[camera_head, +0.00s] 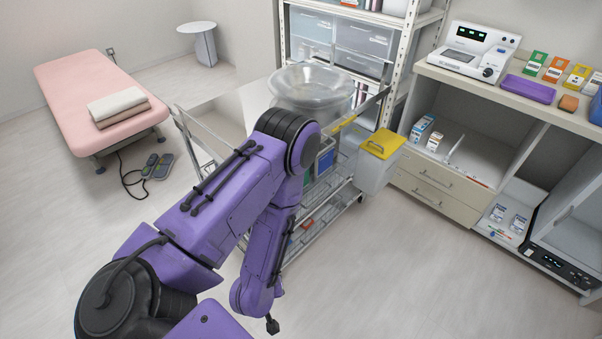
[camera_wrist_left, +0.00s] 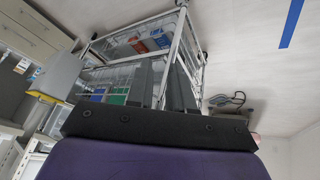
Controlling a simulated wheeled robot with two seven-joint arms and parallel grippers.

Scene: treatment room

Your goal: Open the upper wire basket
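A metal cart (camera_head: 207,143) stands in the middle of the head view, partly hidden by my purple left arm. Its upper wire basket (camera_head: 335,177) shows only in part beside the arm, with blue and green packs in it. In the left wrist view, which looks upside down, the upper basket (camera_wrist_left: 92,91) lies left of my fingers. The lower basket (camera_wrist_left: 135,38) holds red and blue boxes. My left gripper (camera_wrist_left: 163,88) shows two grey fingers, apart, with cart wires visible between and beyond them. I cannot tell whether they touch the basket. My right gripper is out of view.
A clear bowl (camera_head: 312,85) sits on the cart. A grey bin with a yellow lid (camera_head: 382,143) hangs at its right side. A shelf unit (camera_head: 345,40) stands behind. A counter with drawers (camera_head: 440,185) is at right, a pink couch (camera_head: 85,85) at left. The floor at front right is clear.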

